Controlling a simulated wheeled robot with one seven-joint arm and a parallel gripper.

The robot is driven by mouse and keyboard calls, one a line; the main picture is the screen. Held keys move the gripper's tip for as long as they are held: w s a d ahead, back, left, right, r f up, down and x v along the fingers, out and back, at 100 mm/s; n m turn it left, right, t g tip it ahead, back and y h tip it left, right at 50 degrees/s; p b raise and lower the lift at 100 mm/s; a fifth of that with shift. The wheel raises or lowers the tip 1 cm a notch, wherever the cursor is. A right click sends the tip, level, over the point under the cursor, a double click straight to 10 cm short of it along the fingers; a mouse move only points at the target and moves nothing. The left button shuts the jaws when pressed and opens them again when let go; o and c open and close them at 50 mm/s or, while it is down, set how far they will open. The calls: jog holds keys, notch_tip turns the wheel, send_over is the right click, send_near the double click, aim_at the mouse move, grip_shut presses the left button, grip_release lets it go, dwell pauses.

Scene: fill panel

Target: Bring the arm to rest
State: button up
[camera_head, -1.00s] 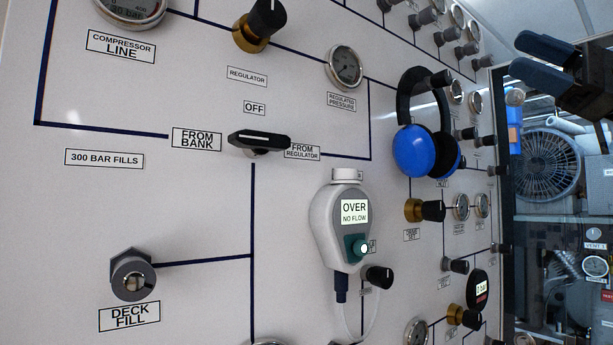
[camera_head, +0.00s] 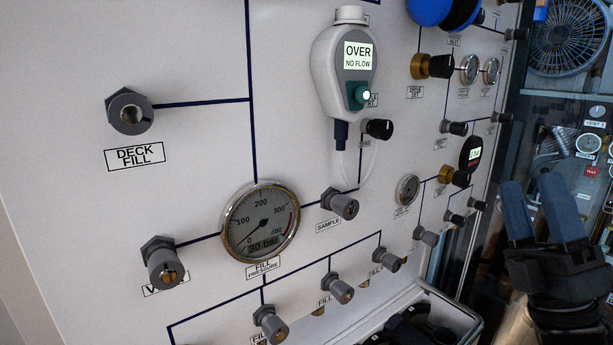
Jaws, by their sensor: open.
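My gripper (camera_head: 538,208) is at the lower right of the head camera view. Its two blue-grey fingers point up and stand apart, with nothing between them. It is in front of the dark glazed area to the right of the panel, touching nothing that I can see. The white fill panel (camera_head: 90,60) fills the left and middle of the view.
A grey handheld meter (camera_head: 327,75) reading "OVER NO FLOW" hangs on the panel. A large gauge (camera_head: 261,223) and several fittings, such as the deck fill fitting (camera_head: 130,110), stick out. An open case (camera_head: 458,309) lies below. A fan (camera_head: 570,40) is behind.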

jog(key=s+a+f+m+g+h, duration=0.2)
jog(key=s+f+m+h, duration=0.4)
jog(key=s+f+m, duration=0.35)
jog(key=s+a+f+m+g+h, duration=0.3)
jog(key=s+f+m+h, duration=0.3)
jog(key=s+f+m, duration=0.3)
jog(key=s+f+m+g, duration=0.3)
jog(key=s+m, duration=0.1)
jog(key=s, duration=0.5)
jog(key=s+f+m+g+y, duration=0.1)
jog(key=s+f+m+g, duration=0.2)
jog(key=s, duration=0.7)
jog(key=shift+a+f+m+g, duration=0.25)
jog(key=shift+f+m+g, duration=0.1)
jog(key=shift+g, duration=0.45)
